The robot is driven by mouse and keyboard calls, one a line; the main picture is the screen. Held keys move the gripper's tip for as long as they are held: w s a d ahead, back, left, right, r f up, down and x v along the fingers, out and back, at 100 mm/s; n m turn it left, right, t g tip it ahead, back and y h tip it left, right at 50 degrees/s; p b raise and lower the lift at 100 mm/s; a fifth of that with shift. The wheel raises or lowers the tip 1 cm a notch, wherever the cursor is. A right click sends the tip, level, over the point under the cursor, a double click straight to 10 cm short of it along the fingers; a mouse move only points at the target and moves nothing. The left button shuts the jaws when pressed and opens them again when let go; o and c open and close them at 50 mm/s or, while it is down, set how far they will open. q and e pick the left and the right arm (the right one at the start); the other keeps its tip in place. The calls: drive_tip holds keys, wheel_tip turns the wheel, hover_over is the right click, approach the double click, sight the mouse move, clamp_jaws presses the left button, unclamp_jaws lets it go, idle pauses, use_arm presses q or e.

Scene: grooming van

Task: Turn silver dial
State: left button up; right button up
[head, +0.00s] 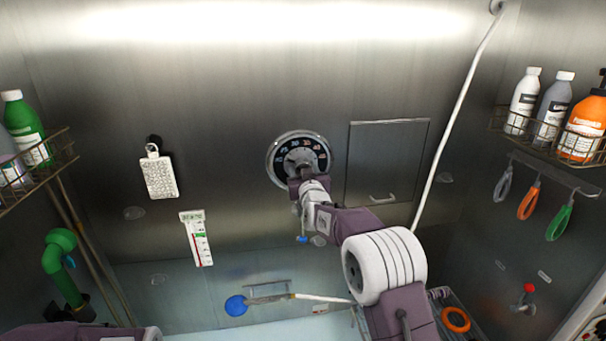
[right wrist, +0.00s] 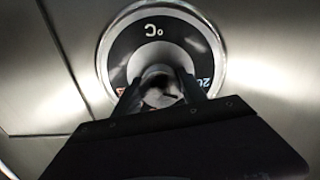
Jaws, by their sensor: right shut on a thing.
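The silver dial (head: 277,163) is round, with a black numbered face and a silver rim, on the steel wall near the middle of the head view. In the right wrist view the dial (right wrist: 121,50) shows a "°C" mark and part of a number, and its centre knob (right wrist: 160,87) sits between the two fingers. My right gripper (right wrist: 158,93) is shut on the knob, one finger on each side. In the head view my right gripper (head: 296,180) covers the lower part of the dial. Part of my left arm shows at the bottom left, but its gripper is out of view.
A closed panel (head: 385,150) with a handle is right of the dial. A white hose (head: 458,110) hangs further right. Wire racks with bottles (head: 553,105) stand at both sides.

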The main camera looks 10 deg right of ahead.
drive_tip(key=m+b, duration=0.3)
drive_tip(key=shift+f+b, duration=0.1)
drive_tip(key=shift+b, duration=0.3)
drive_tip(key=m+b, duration=0.2)
drive_tip(key=m, duration=0.2)
drive_tip(key=shift+b, duration=0.3)
drive_tip(key=m+b, duration=0.1)
drive_tip(key=m, duration=0.1)
drive_tip(key=m+b, duration=0.1)
drive_tip(key=m, duration=0.1)
drive_tip(key=shift+r+m, duration=0.2)
drive_tip(key=shift+m, duration=0.1)
drive_tip(key=m+b, duration=0.1)
drive_tip(key=m, duration=0.3)
drive_tip(key=shift+r, duration=0.1)
drive_tip(key=shift+m, duration=0.4)
drive_tip(key=o, duration=1.1)
drive_tip(key=shift+o, duration=1.3)
drive_tip(key=shift+b, duration=0.3)
